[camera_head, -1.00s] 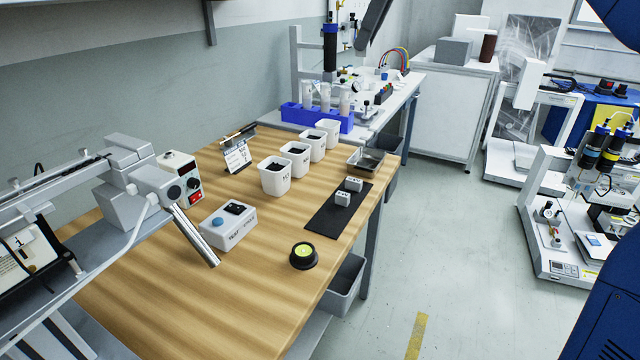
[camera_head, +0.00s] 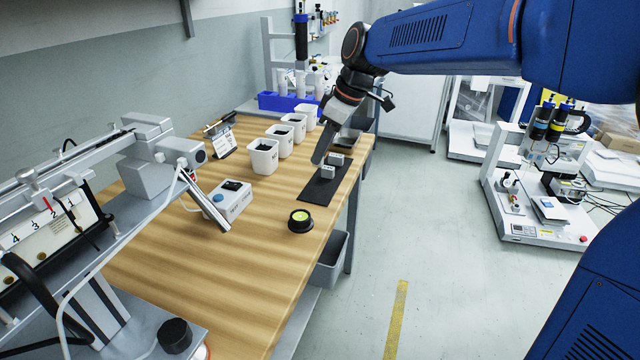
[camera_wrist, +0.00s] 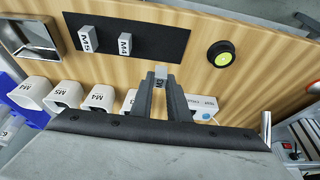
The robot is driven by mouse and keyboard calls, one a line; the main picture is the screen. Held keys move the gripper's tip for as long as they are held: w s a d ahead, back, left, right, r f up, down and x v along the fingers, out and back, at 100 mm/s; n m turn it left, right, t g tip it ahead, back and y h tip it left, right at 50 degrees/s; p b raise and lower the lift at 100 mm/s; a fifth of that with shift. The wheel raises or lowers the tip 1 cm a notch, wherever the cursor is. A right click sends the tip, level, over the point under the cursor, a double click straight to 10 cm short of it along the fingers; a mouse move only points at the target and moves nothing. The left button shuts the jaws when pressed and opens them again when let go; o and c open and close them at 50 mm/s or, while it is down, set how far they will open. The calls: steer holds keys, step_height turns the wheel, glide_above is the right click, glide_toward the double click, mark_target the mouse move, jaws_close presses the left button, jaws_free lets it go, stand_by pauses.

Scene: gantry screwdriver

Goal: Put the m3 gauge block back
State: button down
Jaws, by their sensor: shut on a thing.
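My gripper (camera_wrist: 160,88) is shut on a small grey block (camera_wrist: 161,72) with dark marking, the m3 gauge block, held between the fingertips. Its label is too small to read surely. In the head view my gripper (camera_head: 319,158) hangs pointing down by the black mat (camera_head: 317,189), and the held block cannot be made out. On the mat stand the M5 block (camera_wrist: 89,38) and the M4 block (camera_wrist: 125,44).
White labelled bins (camera_head: 263,156) stand in a row beside the mat. A metal tray (camera_wrist: 33,36) lies past M5. A black round thing with a yellow-green top (camera_head: 300,221) and a grey box with a blue button (camera_head: 228,201) stand on the wooden bench (camera_head: 232,262).

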steer(key=shift+f, duration=3.9)
steer(key=c, duration=1.7)
jaws_free()
steer(key=shift+f, duration=0.1)
steer(key=v, duration=1.2)
steer(key=s+d+f+m+t+h, duration=0.25)
steer(key=s+d+m, duration=0.35)
steer(key=s+d, duration=0.75)
steer(key=s+d+f+m, duration=0.2)
steer(key=s+d+f, duration=0.1)
steer(key=s, duration=0.2)
steer(key=s+d+f+m+h, duration=0.1)
steer(key=s+d+f+m, duration=0.2)
steer(key=s+d+f, duration=0.1)
steer(key=s+d+f+m+t+h, duration=0.1)
steer(key=s+d+f+m, duration=0.2)
steer(key=s, duration=0.3)
steer(key=shift+d+f, duration=0.5)
steer(key=shift+f, duration=0.15)
